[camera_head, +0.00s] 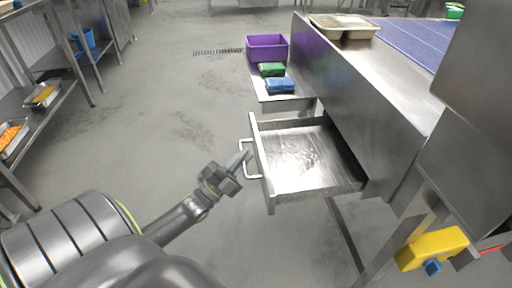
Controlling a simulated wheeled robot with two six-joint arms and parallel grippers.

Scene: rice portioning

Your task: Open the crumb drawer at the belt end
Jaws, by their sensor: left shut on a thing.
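The crumb drawer (308,185) is a shallow steel drawer at the end of the belt unit (372,85). It stands pulled out to the left, and its wet-looking inside shows, with no large thing in it. Its pale bar handle (247,176) is on the left front face. My left gripper (244,158) is at this handle, shut on it, with the arm coming in from the lower left. The fingertips partly cover the handle's bar. My right gripper does not show.
A side shelf behind the drawer holds a purple bin (267,47), a green pack (271,69) and a blue pack (281,85). A yellow box (432,248) is at the lower right. Steel racks with food trays (43,96) stand at left. The floor between is clear.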

